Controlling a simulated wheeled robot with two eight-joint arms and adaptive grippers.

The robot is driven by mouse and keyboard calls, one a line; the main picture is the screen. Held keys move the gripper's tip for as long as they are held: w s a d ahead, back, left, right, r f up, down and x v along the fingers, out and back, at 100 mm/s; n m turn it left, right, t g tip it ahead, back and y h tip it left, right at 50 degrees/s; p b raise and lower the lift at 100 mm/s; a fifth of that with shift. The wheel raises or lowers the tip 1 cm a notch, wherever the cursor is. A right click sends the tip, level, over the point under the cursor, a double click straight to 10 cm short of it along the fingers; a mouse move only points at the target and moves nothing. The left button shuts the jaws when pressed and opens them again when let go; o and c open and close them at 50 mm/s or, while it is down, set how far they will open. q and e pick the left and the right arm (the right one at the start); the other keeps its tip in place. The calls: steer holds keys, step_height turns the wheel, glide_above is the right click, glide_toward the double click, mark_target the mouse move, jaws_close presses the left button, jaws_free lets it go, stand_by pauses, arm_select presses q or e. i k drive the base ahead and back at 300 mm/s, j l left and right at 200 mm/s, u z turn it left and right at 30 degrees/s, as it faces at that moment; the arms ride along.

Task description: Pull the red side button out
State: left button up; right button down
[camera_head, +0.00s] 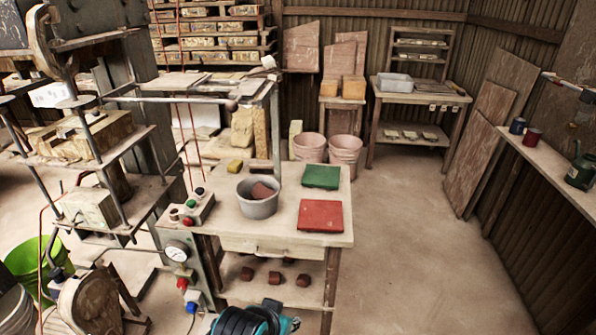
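A small pale control box (199,211) sits at the left end of the work table. A red button (187,222) is on its near side, facing me. A green button (190,203), a black button (199,191) and a dark red one (174,213) are on its top. Lower down, below the gauge (177,251), another red knob (182,284) shows beside a small white box. I cannot tell how far the red side button stands out. Neither of my grippers can be made out in the view.
The work table (338,226) carries a grey bucket (258,202), a green tile (321,177) and a red tile (321,216). The metal press (150,150) stands to the left. A black and teal object (250,321) is cut off at the bottom. The floor at right is clear.

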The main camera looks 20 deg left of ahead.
mark_target(187, 222)
steer(key=u, duration=1.5)
